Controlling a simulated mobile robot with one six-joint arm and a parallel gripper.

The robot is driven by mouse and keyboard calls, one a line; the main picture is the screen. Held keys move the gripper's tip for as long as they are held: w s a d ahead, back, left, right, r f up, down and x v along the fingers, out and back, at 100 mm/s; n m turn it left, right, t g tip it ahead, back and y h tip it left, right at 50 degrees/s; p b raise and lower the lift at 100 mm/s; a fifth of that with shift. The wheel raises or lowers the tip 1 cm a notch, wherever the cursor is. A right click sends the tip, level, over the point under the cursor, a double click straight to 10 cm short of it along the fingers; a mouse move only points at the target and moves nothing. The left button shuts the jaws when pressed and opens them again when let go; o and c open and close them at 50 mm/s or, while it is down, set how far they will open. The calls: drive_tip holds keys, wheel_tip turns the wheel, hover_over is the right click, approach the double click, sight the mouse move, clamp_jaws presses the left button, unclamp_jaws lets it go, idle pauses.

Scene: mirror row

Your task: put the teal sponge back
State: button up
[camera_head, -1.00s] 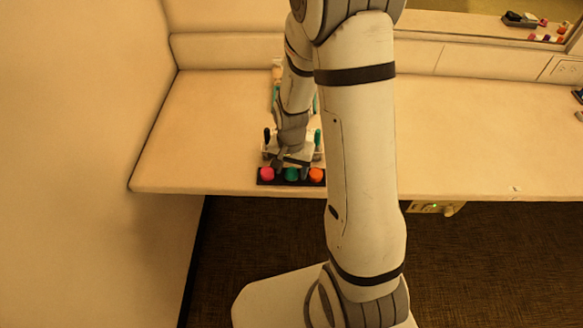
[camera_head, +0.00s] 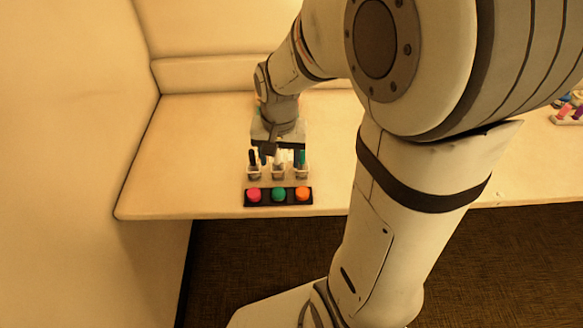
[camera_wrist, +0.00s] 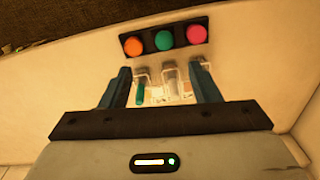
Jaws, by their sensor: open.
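The teal round sponge (camera_head: 278,195) sits in the middle of a black tray (camera_head: 248,206) at the front edge of the counter, between a pink and an orange one. In the wrist view the teal sponge (camera_wrist: 163,40) lies beyond my fingertips, in the tray's middle. My gripper (camera_head: 278,150) is open, behind the tray and over a row of clear cups (camera_head: 278,173). In the wrist view my gripper (camera_wrist: 163,76) has its two fingers wide apart, with cups between them and nothing held. The right finger partly hides one cup.
The pink sponge (camera_head: 254,195) and orange sponge (camera_head: 303,194) flank the teal one. A teal stick (camera_wrist: 140,94) stands in one cup; a black-handled item (camera_head: 253,157) stands in another. A wall borders the counter's left. Small coloured items (camera_head: 570,112) are at far right.

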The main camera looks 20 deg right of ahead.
drive_tip(key=s+r+n+t, duration=0.2)
drive_tip(key=s+r+n, duration=0.2)
drive_tip(key=s+r, duration=0.3)
drive_tip(key=s, duration=0.4)
drive_tip(key=shift+n, duration=0.4)
drive_tip(key=shift+r, duration=0.1)
idle(0.4)
